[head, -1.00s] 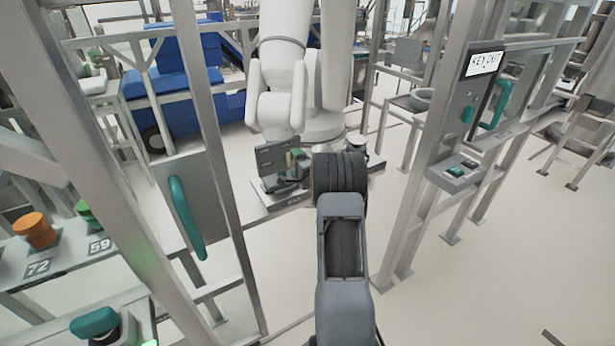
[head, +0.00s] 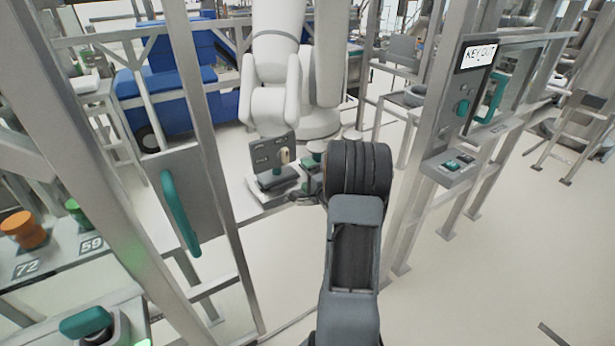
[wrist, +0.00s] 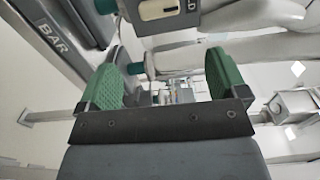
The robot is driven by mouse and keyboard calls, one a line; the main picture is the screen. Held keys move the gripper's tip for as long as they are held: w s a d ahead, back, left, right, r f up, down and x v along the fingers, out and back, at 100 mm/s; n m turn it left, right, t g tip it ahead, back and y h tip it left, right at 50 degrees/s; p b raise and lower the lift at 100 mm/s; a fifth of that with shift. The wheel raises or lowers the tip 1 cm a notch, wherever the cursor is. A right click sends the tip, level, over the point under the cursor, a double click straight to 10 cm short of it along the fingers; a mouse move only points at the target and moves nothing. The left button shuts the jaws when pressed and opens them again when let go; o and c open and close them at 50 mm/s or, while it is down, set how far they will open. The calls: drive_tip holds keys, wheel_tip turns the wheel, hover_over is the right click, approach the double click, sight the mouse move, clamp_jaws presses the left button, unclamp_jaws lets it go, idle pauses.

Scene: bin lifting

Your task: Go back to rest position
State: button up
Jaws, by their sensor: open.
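In the wrist view my gripper (wrist: 163,82) shows two green ridged finger pads standing wide apart, with nothing held between them. In the head view my grey arm reaches forward from the bottom centre, and its thick dark ribbed joint hides most of the gripper. Just left of that joint a small grey panel box (head: 272,152) stands on a low plate by the white robot's foot. The box also shows at the top of the wrist view (wrist: 160,8). I see no contact between my gripper and the box.
A large white robot arm (head: 275,60) stands straight ahead. A frame post with a "KEY OUT" panel (head: 470,75) rises at the right. A gate with a teal handle (head: 180,212) stands at the left, beside a bench with an orange knob (head: 25,230).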

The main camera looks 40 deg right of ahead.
idle(0.4)
drive_tip(key=s+d+f+n+g+h, duration=0.25)
drive_tip(key=s+f+n+g, duration=0.25)
drive_tip(key=f+g, duration=0.3)
drive_tip(key=s+a+n+g, duration=0.3)
drive_tip(key=s+a, duration=0.1)
drive_tip(key=s+a+r+n+g+y, duration=0.1)
drive_tip(key=s+a+r+n, duration=0.3)
drive_tip(key=a, duration=0.5)
drive_tip(key=s+a+r+n+g+y, duration=0.1)
drive_tip(key=s+a+r+n, duration=0.3)
drive_tip(key=a, duration=0.6)
drive_tip(key=s+a+r+n+g+y, duration=0.1)
drive_tip(key=s+a+r+n+y, duration=0.2)
drive_tip(key=a, duration=0.7)
wheel_tip(320, 180, up, 3)
drive_tip(key=shift+s+f+n, duration=0.15)
drive_tip(key=shift+s+n, duration=0.35)
drive_tip(key=shift+s, duration=0.05)
